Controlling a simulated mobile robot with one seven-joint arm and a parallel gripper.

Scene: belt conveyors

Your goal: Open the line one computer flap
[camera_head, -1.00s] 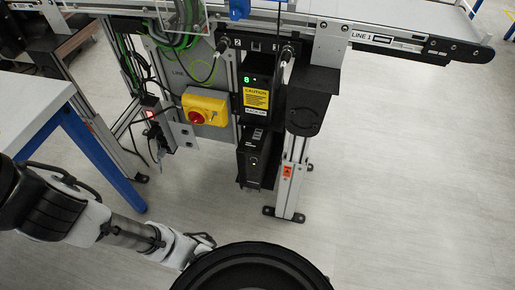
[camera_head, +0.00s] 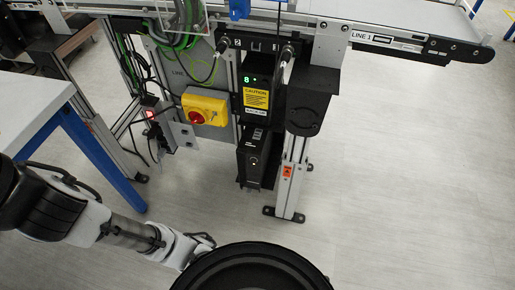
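The line one computer (camera_head: 255,160) appears to be the black upright box low on the conveyor frame, under the unit with the yellow caution label. Its narrow front faces me, with a small amber light. I cannot make out the flap's edges at this size, but the front looks closed. My arm (camera_head: 130,236) reaches in from the lower left, well short of the computer. Its far end runs behind a black round part of my own body, so my gripper's fingers are hidden.
A yellow box with a red rotary switch (camera_head: 205,109) sits left of the computer. A metal conveyor leg (camera_head: 291,180) stands close on its right. A blue-legged table (camera_head: 40,105) is at left. The floor (camera_head: 400,190) is clear at right.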

